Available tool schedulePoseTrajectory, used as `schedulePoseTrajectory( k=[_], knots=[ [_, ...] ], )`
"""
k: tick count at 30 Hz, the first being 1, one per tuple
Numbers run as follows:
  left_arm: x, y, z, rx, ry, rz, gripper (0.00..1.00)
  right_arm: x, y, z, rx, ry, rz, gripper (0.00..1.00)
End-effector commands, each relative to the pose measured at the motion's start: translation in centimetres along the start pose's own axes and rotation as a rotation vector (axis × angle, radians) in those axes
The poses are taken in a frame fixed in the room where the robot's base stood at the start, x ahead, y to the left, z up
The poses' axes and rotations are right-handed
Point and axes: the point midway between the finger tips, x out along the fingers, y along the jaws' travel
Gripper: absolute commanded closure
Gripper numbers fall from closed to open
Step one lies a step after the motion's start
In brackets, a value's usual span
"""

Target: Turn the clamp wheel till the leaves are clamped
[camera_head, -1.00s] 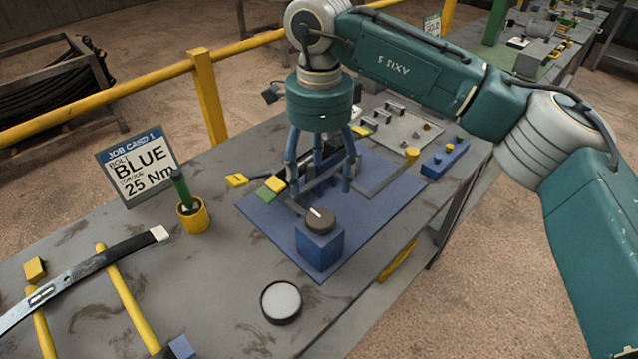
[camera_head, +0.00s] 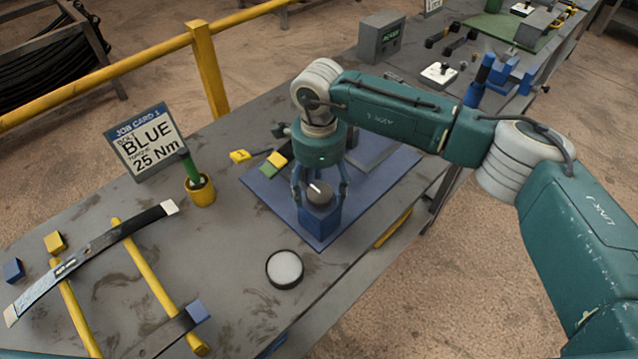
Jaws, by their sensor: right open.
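The clamp wheel is a dark round knob (camera_head: 319,196) with a white mark on top. It sits on a blue block (camera_head: 319,226) on the blue mat (camera_head: 280,204). My right gripper (camera_head: 320,194) points down over the wheel. Its open fingers stand either side of the wheel; I cannot tell whether they touch it. A dark curved leaf (camera_head: 112,240) lies across yellow bars (camera_head: 143,272) at the left. Part of another dark strip (camera_head: 160,335) shows at the bottom left. The gripper hides part of the mat behind the wheel. My left gripper is not in view.
A round white-topped disc (camera_head: 284,268) lies in front of the mat. A yellow cup (camera_head: 200,191) with a green-handled tool and a job card (camera_head: 145,142) stand to the left. A grey box (camera_head: 381,37) stands behind my right arm. The bench between disc and bars is clear.

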Motion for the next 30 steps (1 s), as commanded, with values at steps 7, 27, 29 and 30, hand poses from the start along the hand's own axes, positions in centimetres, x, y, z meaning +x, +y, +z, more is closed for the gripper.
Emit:
schedulePoseTrajectory(
  k=[7,27,29,30],
  knots=[
    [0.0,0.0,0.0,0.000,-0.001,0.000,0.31,0.1,0.0,0.0,0.000,0.000,-0.001,0.31],
    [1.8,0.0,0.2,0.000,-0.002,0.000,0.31,0.4,-0.1,0.0,0.079,-0.002,-0.004,0.76],
    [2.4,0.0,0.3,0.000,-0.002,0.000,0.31,0.5,-0.1,0.0,0.114,-0.002,-0.004,0.76],
    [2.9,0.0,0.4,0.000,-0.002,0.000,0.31,0.6,-0.1,0.1,0.141,-0.003,-0.004,0.76]
  ],
)
